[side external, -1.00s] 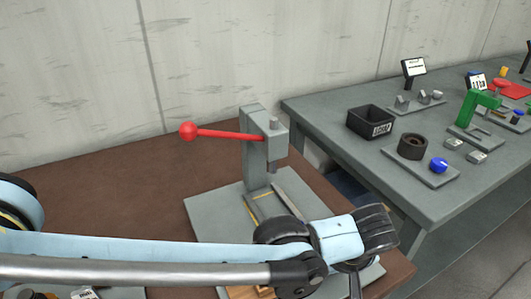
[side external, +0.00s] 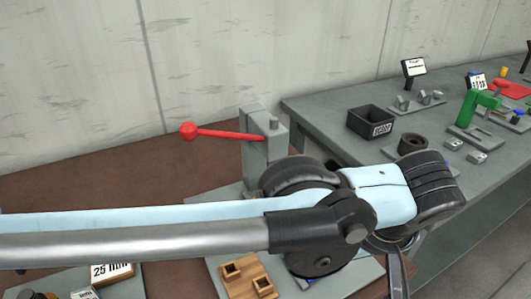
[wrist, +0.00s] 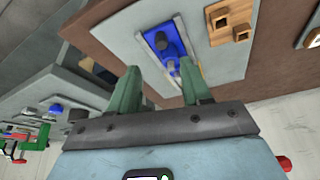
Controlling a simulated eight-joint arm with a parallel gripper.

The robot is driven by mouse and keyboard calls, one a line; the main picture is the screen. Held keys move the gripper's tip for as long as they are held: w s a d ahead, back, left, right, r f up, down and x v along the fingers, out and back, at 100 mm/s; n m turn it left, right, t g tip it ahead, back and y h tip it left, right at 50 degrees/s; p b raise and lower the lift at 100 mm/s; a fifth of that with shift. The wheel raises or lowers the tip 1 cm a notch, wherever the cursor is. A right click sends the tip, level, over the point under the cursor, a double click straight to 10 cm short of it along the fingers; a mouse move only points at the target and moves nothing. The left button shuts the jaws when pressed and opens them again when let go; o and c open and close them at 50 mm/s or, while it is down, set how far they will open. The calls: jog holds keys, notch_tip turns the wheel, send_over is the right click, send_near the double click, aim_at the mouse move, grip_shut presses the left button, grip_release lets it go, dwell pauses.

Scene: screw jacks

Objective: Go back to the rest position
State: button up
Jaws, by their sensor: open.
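My gripper (wrist: 159,72) is open in the wrist view, its two green fingers apart with nothing held between them. Beyond the fingers, a blue piece with grey round parts (wrist: 168,45) lies on a light grey plate (wrist: 228,62). The gap between gripper and plate is hard to judge.
A grey press (side external: 256,155) with a red lever (side external: 222,134) stands behind my arm. A wooden block with square sockets (side external: 247,280) sits on the plate. A "25 mm" sign (side external: 112,271) is at front left. A side bench (side external: 335,120) carries a black bin (side external: 371,124) and a green frame (side external: 476,108).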

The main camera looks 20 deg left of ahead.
jog(key=shift+v, duration=0.8)
jog(key=w+a+r+m+h, duration=0.15)
jog(key=a+r, duration=0.25)
jog(key=a, duration=0.7)
jog(key=w+a+r+m+h, duration=0.15)
jog(key=a+r, duration=0.25)
jog(key=a, duration=0.7)
jog(key=s+a+f+m+t, duration=0.1)
jog(key=s+a+f, duration=0.1)
jog(key=a, duration=0.5)
jog(key=s+a+f+m+t, duration=0.1)
jog(key=a+f, duration=0.3)
jog(key=a, duration=0.4)
jog(key=s+a+f+m+t, duration=0.1)
jog(key=s+a+f, duration=0.1)
jog(key=a, duration=0.6)
jog(key=shift+s+f+y, duration=0.4)
jog(key=shift+s, duration=0.35)
